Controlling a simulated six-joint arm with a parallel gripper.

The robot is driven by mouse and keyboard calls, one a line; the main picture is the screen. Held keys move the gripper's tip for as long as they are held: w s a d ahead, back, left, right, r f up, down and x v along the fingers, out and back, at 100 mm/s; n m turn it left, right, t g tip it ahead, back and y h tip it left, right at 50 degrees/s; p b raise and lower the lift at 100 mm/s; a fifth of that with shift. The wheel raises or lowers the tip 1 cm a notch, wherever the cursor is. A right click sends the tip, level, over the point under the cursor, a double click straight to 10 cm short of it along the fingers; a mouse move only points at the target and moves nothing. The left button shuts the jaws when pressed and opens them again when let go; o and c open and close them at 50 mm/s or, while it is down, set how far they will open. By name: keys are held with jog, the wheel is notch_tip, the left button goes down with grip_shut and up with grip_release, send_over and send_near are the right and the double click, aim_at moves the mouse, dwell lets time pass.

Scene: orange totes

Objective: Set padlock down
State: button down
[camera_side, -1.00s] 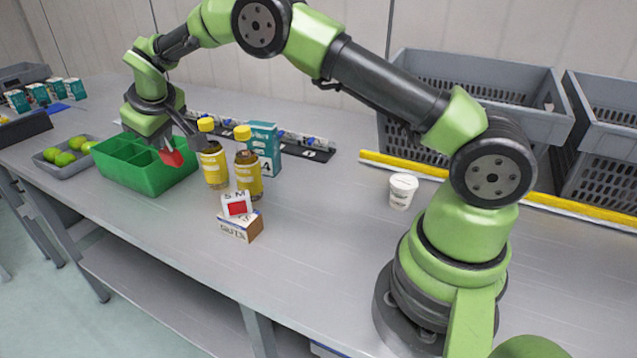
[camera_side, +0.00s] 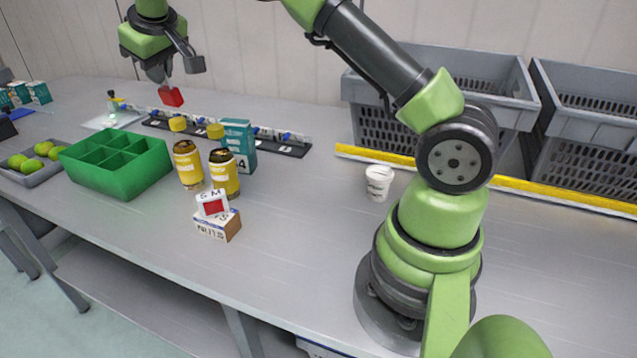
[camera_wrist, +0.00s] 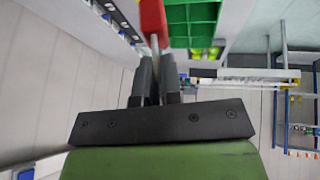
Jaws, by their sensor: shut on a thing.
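The red padlock (camera_side: 171,97) hangs below my gripper (camera_side: 163,80) in the side view, high above the back part of the table. It is clear of the green compartment bin (camera_side: 115,180) and appears behind and to its right. In the wrist view, the red padlock body (camera_wrist: 152,18) shows at the top, its shackle running down between the fingertips of my gripper (camera_wrist: 157,66). My gripper is shut on the padlock. Where the fingers close on the shackle is partly hidden.
Two yellow bottles (camera_side: 189,165) and a teal box (camera_side: 237,145) stand right of the bin. A small box stack (camera_side: 217,226) is in front. Behind runs a black numbered strip (camera_side: 290,148). A grey tray of green fruit (camera_side: 35,176) sits left.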

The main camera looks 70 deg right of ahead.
jog(key=s+d+m+g+h, duration=0.1)
jog(key=s+d+m, duration=0.3)
jog(key=s+d, duration=0.6)
jog(key=s+d+m, duration=0.4)
jog(key=s+d, duration=0.2)
jog(key=s, duration=0.8)
jog(key=shift+w+d+f, duration=0.1)
jog(key=shift+w+f, duration=0.1)
jog(key=shift+f, duration=5.15)
jog(key=shift+w+d+f, duration=0.1)
jog(key=shift+w+f, duration=0.05)
jog(key=shift+f, duration=5.2)
jog(key=shift+f, duration=0.2)
jog(key=c, duration=1.3)
grip_release()
